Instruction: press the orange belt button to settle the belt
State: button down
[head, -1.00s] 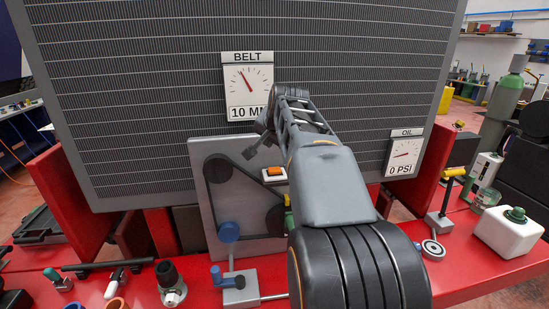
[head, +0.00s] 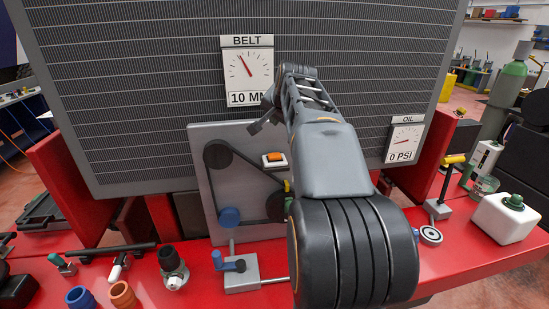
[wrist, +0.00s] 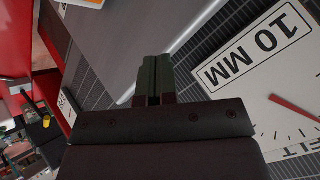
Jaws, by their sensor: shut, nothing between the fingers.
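The orange belt button (head: 275,157) sits on a white base on the grey belt panel (head: 222,142), below the belt gauge (head: 247,72), which reads 10 MM. My gripper (head: 256,124) is in front of the panel's upper part, above and left of the button and apart from it. In the wrist view my gripper (wrist: 152,75) is shut and empty, with dark green fingertips together. The button's white base with a bit of orange (wrist: 88,2) is cut off at the top edge there. The gauge card (wrist: 270,75) is to the right.
A belt loops around pulleys on the panel, with a blue knob (head: 229,217) at lower left. A blue-handled crank (head: 238,265) stands below. An oil gauge (head: 403,140) reads 0 PSI. The red bench (head: 195,260) holds several tools and a white jug (head: 503,218).

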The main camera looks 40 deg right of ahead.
aim_at(277, 155)
jog(key=shift+f+b, duration=2.95)
jog(key=shift+f, duration=0.85)
jog(key=shift+f, duration=0.15)
jog(key=shift+f+b, duration=0.25)
jog(key=shift+b, duration=0.1)
jog(key=shift+f+b, duration=0.35)
jog(key=shift+f, duration=0.1)
jog(key=shift+r, duration=0.2)
jog(key=shift+r+p, duration=0.65)
jog(key=shift+p, duration=0.05)
jog(key=shift+r, duration=0.15)
notch_tip(277, 155, up, 5)
jog(key=p, duration=0.4)
